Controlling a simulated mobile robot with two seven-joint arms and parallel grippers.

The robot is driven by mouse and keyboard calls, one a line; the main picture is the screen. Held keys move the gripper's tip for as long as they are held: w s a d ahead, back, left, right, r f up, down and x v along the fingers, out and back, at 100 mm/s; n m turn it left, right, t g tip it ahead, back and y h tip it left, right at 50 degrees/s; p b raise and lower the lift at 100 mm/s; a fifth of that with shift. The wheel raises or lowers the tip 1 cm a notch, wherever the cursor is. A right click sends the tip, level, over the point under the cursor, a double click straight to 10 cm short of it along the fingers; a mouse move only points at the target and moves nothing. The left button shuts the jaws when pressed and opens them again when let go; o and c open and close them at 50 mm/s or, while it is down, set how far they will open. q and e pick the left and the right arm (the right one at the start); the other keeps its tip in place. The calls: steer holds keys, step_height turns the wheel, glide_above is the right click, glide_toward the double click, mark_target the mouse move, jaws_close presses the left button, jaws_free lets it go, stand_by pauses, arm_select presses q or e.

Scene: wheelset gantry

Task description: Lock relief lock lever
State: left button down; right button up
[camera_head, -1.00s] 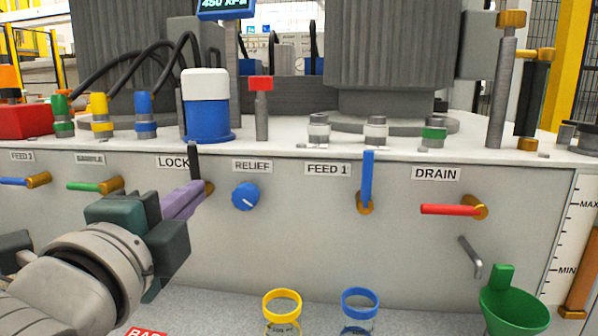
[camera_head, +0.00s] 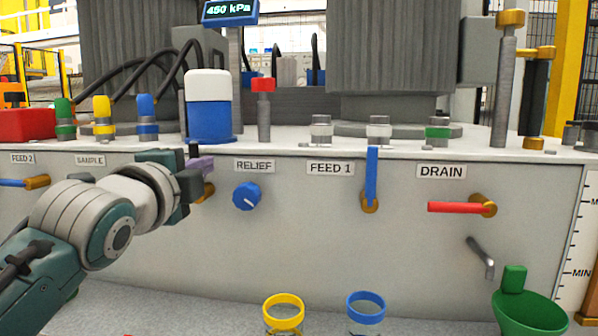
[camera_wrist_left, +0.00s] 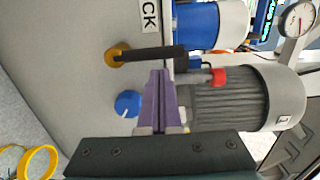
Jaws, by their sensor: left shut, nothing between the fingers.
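The dark lock lever shows in the left wrist view (camera_wrist_left: 150,53), reaching out from its brass pivot (camera_wrist_left: 117,55). It looks upright on the panel. My right gripper is not in view.
The blue relief knob (camera_head: 246,196) is just right of the pivot. The blue feed 1 lever (camera_head: 371,176) points up and the red drain lever (camera_head: 455,208) lies level. Yellow-rimmed (camera_head: 284,300) and blue-rimmed (camera_head: 366,300) jars stand below. The panel front between them is clear.

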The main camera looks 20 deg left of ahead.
arm_select(q)
steer(key=shift+a, duration=0.2)
steer(key=shift+r, duration=0.1)
steer(key=shift+a+n+p, duration=0.2)
steer(key=shift+n+p, duration=0.2)
steer(key=shift+p, duration=0.1)
steer(key=shift+s+a+r+n+p, duration=0.1)
steer(key=shift+n+p, duration=0.2)
steer(key=shift+p, duration=0.1)
